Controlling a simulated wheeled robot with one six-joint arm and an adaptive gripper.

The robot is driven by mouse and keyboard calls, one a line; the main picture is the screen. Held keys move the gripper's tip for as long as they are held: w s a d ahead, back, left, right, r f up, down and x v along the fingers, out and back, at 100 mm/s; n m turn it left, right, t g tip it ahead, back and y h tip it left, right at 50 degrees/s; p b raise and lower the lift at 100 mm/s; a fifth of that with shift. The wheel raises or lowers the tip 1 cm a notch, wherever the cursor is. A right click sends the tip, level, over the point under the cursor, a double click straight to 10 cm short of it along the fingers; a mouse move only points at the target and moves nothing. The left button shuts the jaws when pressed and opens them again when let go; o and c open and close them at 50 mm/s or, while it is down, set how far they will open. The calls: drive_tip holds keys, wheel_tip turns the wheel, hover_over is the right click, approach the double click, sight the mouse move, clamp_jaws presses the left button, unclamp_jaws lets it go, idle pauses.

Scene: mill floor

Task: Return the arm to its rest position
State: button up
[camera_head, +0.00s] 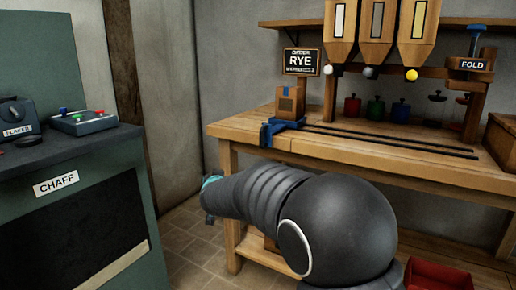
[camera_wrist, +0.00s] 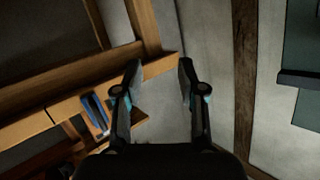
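My arm crosses the lower middle of the head view, dark grey, in front of the wooden bench (camera_head: 245,131). Its end points left, toward the gap between the bench and the green cabinet (camera_head: 158,225). In the wrist view my gripper (camera_wrist: 160,65) has its two dark fingers spread apart with nothing between them. Beyond the fingers are the pale wall and part of the bench. In the head view the fingers are hidden or too small to judge.
A blue clamp-like piece (camera_head: 272,131), a small brown box (camera_head: 289,101) and dark rails (camera_head: 390,141) are on the bench. Hoppers (camera_head: 376,30) hang above several coloured weights. A control box with buttons (camera_head: 82,122) sits on the cabinet. A red tray (camera_head: 438,275) is at lower right.

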drive_tip(key=s+d+f+n+g+y, duration=0.1)
drive_tip(key=s+d+f+g, duration=0.15)
drive_tip(key=s, duration=0.45)
drive_tip(key=s+d+f+n+g, duration=0.1)
drive_tip(key=s+d+g, duration=0.15)
drive_tip(key=s, duration=0.35)
drive_tip(key=s+d+f+n+g+y, duration=0.1)
drive_tip(key=s+d+f+g, duration=0.15)
drive_tip(key=s, duration=0.45)
drive_tip(key=s+d+r+m+h, duration=0.1)
drive_tip(key=s+d+h, duration=0.1)
drive_tip(key=s+d, duration=0.9)
drive_tip(key=s+d+m+g+h, duration=0.1)
drive_tip(key=s+d+h, duration=0.1)
drive_tip(key=s+d, duration=0.9)
drive_tip(key=shift+s+r+m+h, duration=0.3)
drive_tip(key=shift+s+r+h, duration=0.1)
drive_tip(key=shift+s, duration=0.85)
